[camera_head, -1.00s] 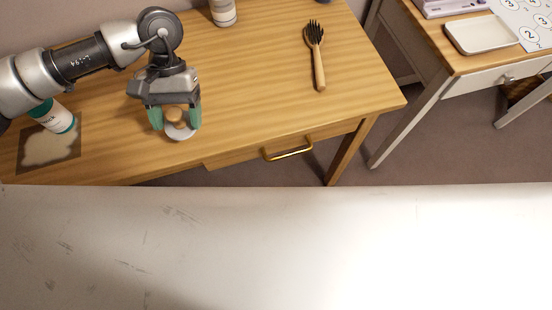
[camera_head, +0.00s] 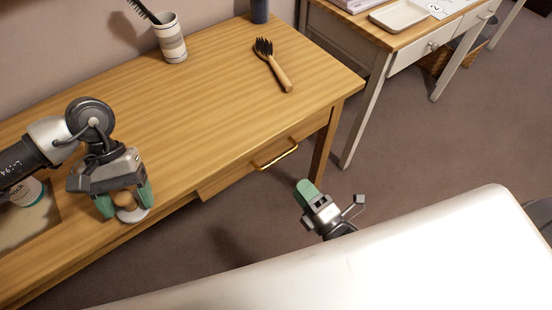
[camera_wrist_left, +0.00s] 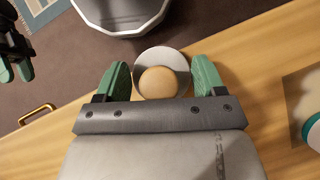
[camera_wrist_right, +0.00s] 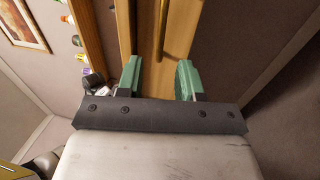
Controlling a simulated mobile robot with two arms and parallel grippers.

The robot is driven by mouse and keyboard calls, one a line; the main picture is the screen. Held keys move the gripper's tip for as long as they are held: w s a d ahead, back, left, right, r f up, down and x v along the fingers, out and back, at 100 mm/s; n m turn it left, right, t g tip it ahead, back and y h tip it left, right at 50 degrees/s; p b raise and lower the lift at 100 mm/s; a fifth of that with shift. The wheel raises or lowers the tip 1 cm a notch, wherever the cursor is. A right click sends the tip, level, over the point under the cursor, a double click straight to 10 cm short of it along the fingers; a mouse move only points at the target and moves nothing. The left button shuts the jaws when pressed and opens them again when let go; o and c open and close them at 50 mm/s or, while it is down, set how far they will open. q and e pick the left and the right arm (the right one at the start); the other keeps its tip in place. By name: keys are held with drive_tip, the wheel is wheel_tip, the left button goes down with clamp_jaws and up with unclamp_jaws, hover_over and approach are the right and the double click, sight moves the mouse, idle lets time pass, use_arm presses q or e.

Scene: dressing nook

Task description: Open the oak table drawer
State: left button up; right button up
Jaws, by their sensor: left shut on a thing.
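The oak table (camera_head: 190,95) has a drawer (camera_head: 225,178) in its front, which looks shut or nearly so. Its brass handle (camera_head: 275,155) also shows in the right wrist view (camera_wrist_right: 161,25), beyond the gap between the fingers. My right gripper (camera_head: 307,192) is open and empty, in front of the drawer and apart from the handle; its fingers are spread in the right wrist view (camera_wrist_right: 159,80). My left gripper (camera_head: 122,203) is shut on a small round item with a wooden knob and white base (camera_wrist_left: 157,82), at the table's front edge.
A dark-bristled brush (camera_head: 280,77) lies on the table near a striped cup (camera_head: 170,40). A white side table (camera_head: 410,58) with a tray (camera_head: 398,15) stands to the right. Floor is clear between them.

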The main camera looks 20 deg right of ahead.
sight(278, 158)
drive_tip(key=x, duration=1)
drive_tip(key=shift+w, duration=0.25)
clamp_jaws()
